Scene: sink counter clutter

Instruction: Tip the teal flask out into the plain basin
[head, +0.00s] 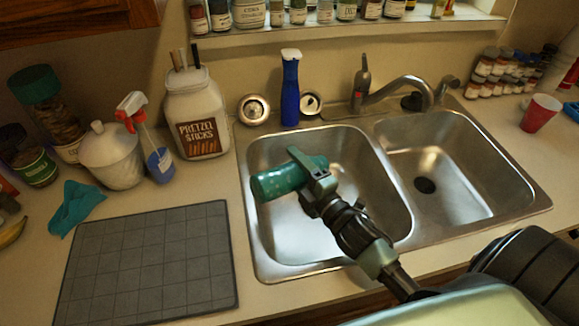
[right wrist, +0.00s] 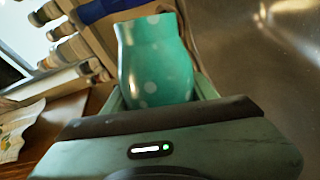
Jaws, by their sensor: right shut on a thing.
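The teal flask (head: 278,180) is held on its side, close to level, above the left basin (head: 290,235) of the steel sink. No drain shows in that basin. In the right wrist view the flask (right wrist: 155,65) has pale dots and a narrower neck pointing away from the palm. My right gripper (head: 312,170) is shut on the flask; its fingers partly hide the flask's right part. I see nothing pouring from the flask. My left gripper is in neither view.
The right basin (head: 465,180) has a dark drain (head: 424,185). A faucet (head: 400,92) and a blue bottle (head: 290,90) stand behind the sink. A grey mat (head: 145,265) lies bare at left. A red cup (head: 540,113) stands at right.

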